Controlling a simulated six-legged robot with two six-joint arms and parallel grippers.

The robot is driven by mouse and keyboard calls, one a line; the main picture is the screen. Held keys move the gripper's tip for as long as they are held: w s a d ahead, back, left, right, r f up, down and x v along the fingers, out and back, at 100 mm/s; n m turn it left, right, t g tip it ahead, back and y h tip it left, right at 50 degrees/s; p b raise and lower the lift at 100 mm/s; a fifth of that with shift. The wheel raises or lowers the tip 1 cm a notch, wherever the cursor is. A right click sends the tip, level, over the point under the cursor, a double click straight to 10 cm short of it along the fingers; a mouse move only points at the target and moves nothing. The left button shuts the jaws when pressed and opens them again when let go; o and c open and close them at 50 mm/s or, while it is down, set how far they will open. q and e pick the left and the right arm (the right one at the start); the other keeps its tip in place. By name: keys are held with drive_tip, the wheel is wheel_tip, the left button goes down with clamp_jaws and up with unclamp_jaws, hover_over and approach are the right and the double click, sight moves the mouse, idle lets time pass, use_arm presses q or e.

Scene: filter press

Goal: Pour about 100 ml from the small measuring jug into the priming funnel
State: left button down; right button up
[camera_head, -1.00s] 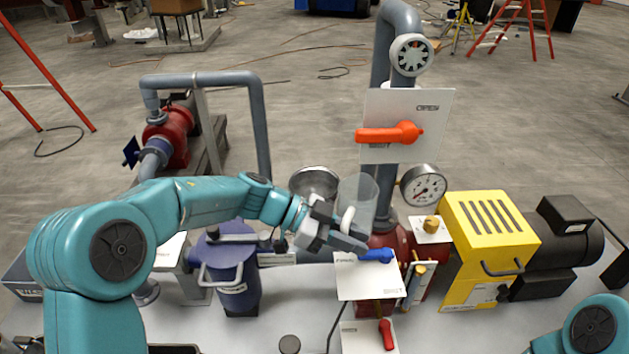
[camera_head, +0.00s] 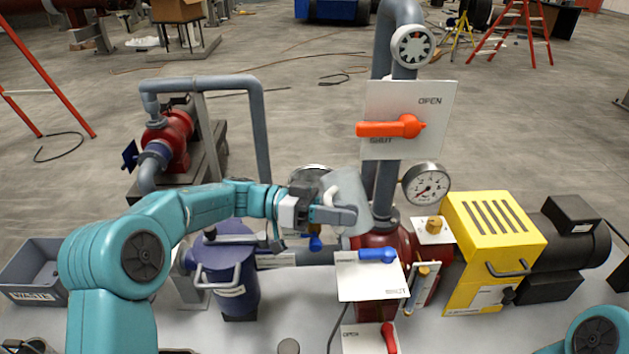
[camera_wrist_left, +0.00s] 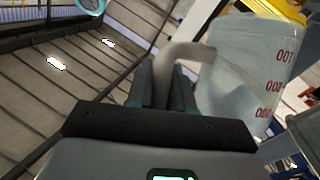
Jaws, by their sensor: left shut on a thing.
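The small measuring jug (camera_head: 349,192) is clear, with a pale handle. In the head view it is tilted, its top leaning left towards the metallic funnel (camera_head: 312,173). My left gripper (camera_head: 330,212) is shut on the jug's handle. In the left wrist view, the gripper (camera_wrist_left: 165,82) has its fingers around the pale handle, and the jug (camera_wrist_left: 238,62) shows red volume marks. The funnel is mostly hidden behind my gripper and the jug; only part of its rim shows. I cannot see the liquid level or any stream. My right gripper is out of view.
A white panel with an orange lever (camera_head: 395,129) and a pressure gauge (camera_head: 427,185) stand close right of the jug. A blue lever (camera_head: 377,255) lies below it. A blue pot (camera_head: 228,280) and a grey waste bin (camera_head: 40,268) are to the left.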

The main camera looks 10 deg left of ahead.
sight(328, 192)
use_arm(q)
drive_tip(key=r, duration=0.2)
drive_tip(key=a+r+h+p, duration=0.1)
drive_tip(key=shift+w+n, duration=0.4)
drive_tip(key=shift+a+r+h, duration=0.15)
drive_tip(key=shift+r+h, duration=0.05)
drive_tip(key=shift+h, duration=0.1)
drive_tip(key=shift+w+a+r+n+h, duration=0.15)
drive_tip(key=shift+w+r+n+h, duration=0.1)
drive_tip(key=shift+r+n+h, duration=0.35)
drive_tip(key=shift+w+f+n+t, duration=0.1)
drive_tip(key=shift+f+n+t, duration=0.2)
drive_tip(key=shift+t, duration=0.1)
drive_tip(key=shift+a+r+n+h, duration=0.2)
drive_tip(key=shift+a+n+h, duration=0.1)
drive_tip(key=shift+n+h, duration=0.35)
drive_tip(key=shift+w+n+t+h+p, duration=0.2)
drive_tip(key=shift+n+t+h+p, duration=0.05)
drive_tip(key=shift+t+p, duration=0.15)
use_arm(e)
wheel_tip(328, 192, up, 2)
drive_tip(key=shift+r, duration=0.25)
use_arm(q)
drive_tip(key=shift+a+n, duration=0.2)
drive_tip(key=shift+n, duration=0.1)
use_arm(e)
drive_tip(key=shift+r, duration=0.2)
